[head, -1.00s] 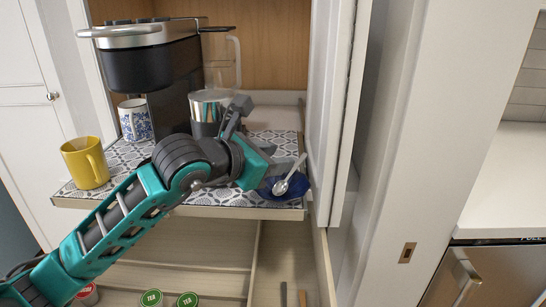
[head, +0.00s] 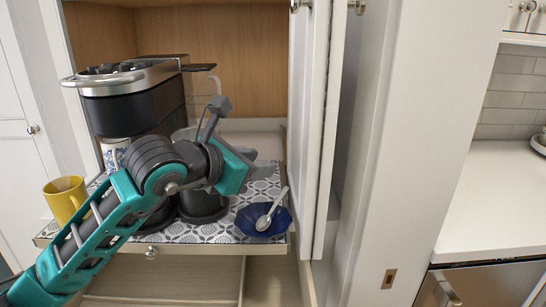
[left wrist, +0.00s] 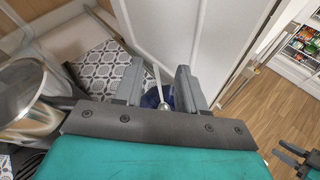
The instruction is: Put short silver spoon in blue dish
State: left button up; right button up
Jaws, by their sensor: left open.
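The short silver spoon (head: 270,212) rests with its bowl inside the blue dish (head: 246,221), and its handle leans up over the rim to the right. The dish stands at the front right corner of the patterned shelf. My left gripper (head: 258,163) is open and empty, above and behind the dish, apart from the spoon. In the left wrist view the spoon (left wrist: 159,88) shows between the spread fingers, beyond them, with part of the blue dish (left wrist: 149,98) behind. A dark pronged part at that view's lower right edge may be my right gripper (left wrist: 291,158); its state is unclear.
A coffee machine (head: 125,107) stands at the shelf's back left. A yellow mug (head: 65,199) and a blue-white cup (head: 113,155) are to the left. The white cabinet door (head: 311,120) stands close to the dish's right.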

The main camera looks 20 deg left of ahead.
aim_at(274, 217)
jog(key=k+j, duration=0.3)
jog(key=k, duration=0.15)
jog(key=k+j, duration=0.25)
jog(key=k, duration=0.2)
